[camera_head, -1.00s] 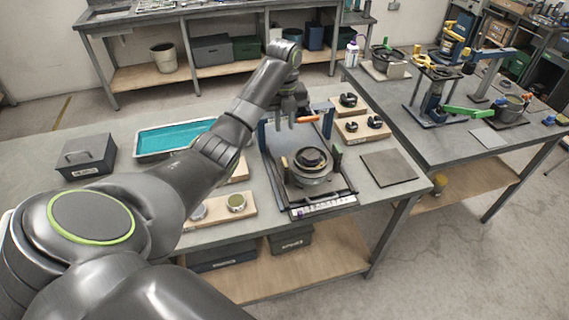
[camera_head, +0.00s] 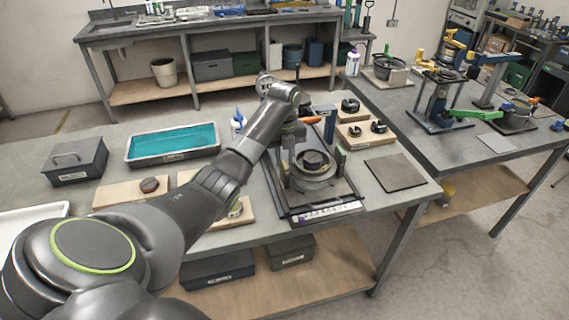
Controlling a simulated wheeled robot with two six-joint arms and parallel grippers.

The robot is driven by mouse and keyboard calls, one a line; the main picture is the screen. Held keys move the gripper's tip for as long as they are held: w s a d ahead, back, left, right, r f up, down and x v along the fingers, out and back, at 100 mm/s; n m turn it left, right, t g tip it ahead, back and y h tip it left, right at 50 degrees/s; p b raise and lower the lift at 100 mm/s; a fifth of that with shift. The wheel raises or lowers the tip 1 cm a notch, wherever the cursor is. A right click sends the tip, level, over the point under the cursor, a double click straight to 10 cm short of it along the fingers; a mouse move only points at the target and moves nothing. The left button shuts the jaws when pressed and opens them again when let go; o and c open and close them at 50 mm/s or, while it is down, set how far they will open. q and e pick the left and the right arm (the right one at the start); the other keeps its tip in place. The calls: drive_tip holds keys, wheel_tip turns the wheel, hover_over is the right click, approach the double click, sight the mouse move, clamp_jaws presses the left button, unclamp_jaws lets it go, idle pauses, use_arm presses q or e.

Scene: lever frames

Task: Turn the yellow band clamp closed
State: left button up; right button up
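My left gripper (camera_head: 290,145) hangs at the left side of a dark framed fixture on the near bench. Its fingers are small and dark against the fixture, so I cannot tell whether they are open or shut. The fixture holds a round dark and grey piece (camera_head: 313,167), and an orange lever (camera_head: 311,119) sticks out just right of the gripper. I cannot make out a yellow band on this fixture. Yellow parts show on a stand (camera_head: 443,76) on the right-hand bench, but I cannot tell whether one is the band clamp. My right gripper is not in view.
A teal-filled tray (camera_head: 172,144) and a dark box (camera_head: 75,163) stand on the left of the near bench. Wooden boards with round parts (camera_head: 149,185) lie in front. A flat dark plate (camera_head: 396,172) lies right of the fixture. A green lever (camera_head: 476,114) is on the right bench.

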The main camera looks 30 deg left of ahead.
use_arm(q)
drive_tip(key=shift+f, duration=0.95)
clamp_jaws()
